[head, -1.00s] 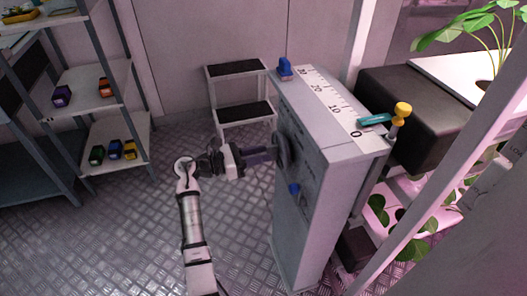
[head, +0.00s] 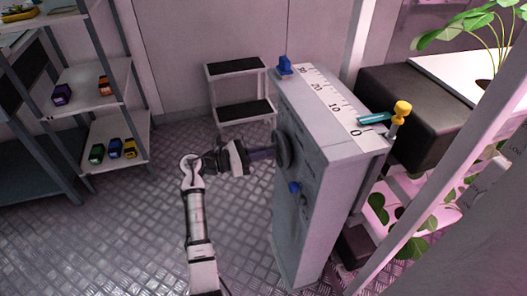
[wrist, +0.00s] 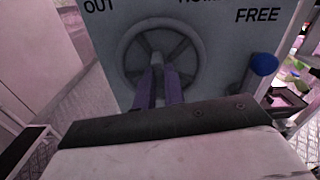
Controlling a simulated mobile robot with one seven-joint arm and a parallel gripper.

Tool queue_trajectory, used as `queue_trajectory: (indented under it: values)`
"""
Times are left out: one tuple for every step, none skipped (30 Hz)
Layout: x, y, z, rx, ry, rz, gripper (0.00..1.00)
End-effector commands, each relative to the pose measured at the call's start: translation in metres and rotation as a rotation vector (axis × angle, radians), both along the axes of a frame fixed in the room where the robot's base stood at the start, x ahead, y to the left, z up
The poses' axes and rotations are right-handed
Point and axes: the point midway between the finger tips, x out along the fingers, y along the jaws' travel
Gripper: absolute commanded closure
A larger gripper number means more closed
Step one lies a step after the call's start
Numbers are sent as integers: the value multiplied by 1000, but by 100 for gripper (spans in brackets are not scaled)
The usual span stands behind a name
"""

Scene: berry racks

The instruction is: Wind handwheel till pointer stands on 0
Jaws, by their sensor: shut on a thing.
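The grey handwheel (head: 283,149) sits on the left side of a tall grey cabinet (head: 318,210). In the wrist view the spoked wheel (wrist: 194,50) is straight ahead. My gripper (head: 272,153) reaches it from the left. Its two purple fingers (wrist: 160,85) are shut on the wheel near its middle; the exact contact is partly hidden. The teal pointer (head: 374,118) lies across the right edge of the cabinet top, beside the scale (head: 322,92) marked 0, 10, 20, 30. Its tip is close to 0, a little toward the 10 side.
A blue lever (head: 294,188) is below the wheel; its blue knob shows in the wrist view (wrist: 264,64) by FREE. A blue piece (head: 285,66) and a yellow knob (head: 402,109) are at the cabinet top. A step stool (head: 240,90) stands behind, shelves (head: 110,130) left.

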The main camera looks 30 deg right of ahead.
Motion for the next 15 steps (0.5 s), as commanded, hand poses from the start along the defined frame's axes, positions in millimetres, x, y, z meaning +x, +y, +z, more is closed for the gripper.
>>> queue_trajectory:
  values:
    - [0,0,0,-2,-8,0,100]
    - [0,0,1,-4,-15,0,100]
    - [0,0,1,-7,-26,0,100]
    - [0,0,1,-9,-36,0,100]
    - [0,0,1,-13,-48,-1,100]
    - [-1,0,1,-17,-67,-1,100]
    - [-1,0,1,-22,-83,-1,100]
    - [-1,0,1,-27,-99,0,100]
    - [-1,0,1,-34,-126,0,100]
    - [-1,0,1,-39,-147,0,100]
    - [-1,0,1,-45,-170,-1,100]
    - [-2,0,1,-54,-202,-1,100]
    - [-2,0,1,-60,-227,-1,100]
    - [-2,0,1,-67,-253,0,100]
    - [-2,1,1,-76,-290,0,100]
